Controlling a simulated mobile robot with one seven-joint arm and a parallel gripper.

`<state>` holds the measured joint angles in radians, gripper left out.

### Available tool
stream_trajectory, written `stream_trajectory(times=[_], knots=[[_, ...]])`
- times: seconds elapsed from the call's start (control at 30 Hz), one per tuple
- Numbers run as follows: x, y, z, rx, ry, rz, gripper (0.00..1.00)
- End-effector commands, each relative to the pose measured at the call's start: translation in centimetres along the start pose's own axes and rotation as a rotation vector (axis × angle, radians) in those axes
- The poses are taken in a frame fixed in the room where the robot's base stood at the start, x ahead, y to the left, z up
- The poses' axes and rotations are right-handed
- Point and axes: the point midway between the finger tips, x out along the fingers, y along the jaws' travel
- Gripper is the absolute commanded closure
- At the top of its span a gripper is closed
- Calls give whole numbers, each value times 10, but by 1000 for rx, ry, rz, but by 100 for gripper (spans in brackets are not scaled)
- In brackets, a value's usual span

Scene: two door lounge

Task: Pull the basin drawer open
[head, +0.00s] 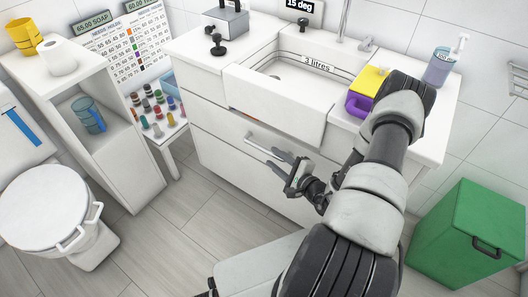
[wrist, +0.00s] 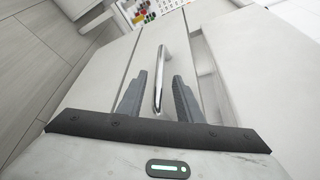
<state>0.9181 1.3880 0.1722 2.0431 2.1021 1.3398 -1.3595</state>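The white basin cabinet stands in the middle of the head view, with the basin (head: 290,90) set in its top. Below the basin is a drawer front (head: 215,132) with a silver bar handle (head: 262,143). The drawer looks shut. My gripper (head: 274,161) is at the right part of this handle, fingers pointing at the drawer front. In the wrist view the handle (wrist: 160,75) runs between the two grey fingers of my gripper (wrist: 159,80). The fingers are apart, with a gap on each side of the bar. Contact with the handle is not visible.
A green bin (head: 465,235) stands on the floor at the right. A white toilet (head: 45,210) and an open shelf unit (head: 105,150) are at the left. A purple and yellow object (head: 366,90) and a soap bottle (head: 440,68) stand on the counter. Floor before the cabinet's left part is clear.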

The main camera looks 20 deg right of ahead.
Motion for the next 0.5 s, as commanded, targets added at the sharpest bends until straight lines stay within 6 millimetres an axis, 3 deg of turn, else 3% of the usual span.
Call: stream_trajectory(times=[0.2, 0.5], knots=[[44, 1, 0, 0, -2, -1, 68], [70, 0, 0, 1, -1, -1, 68]])
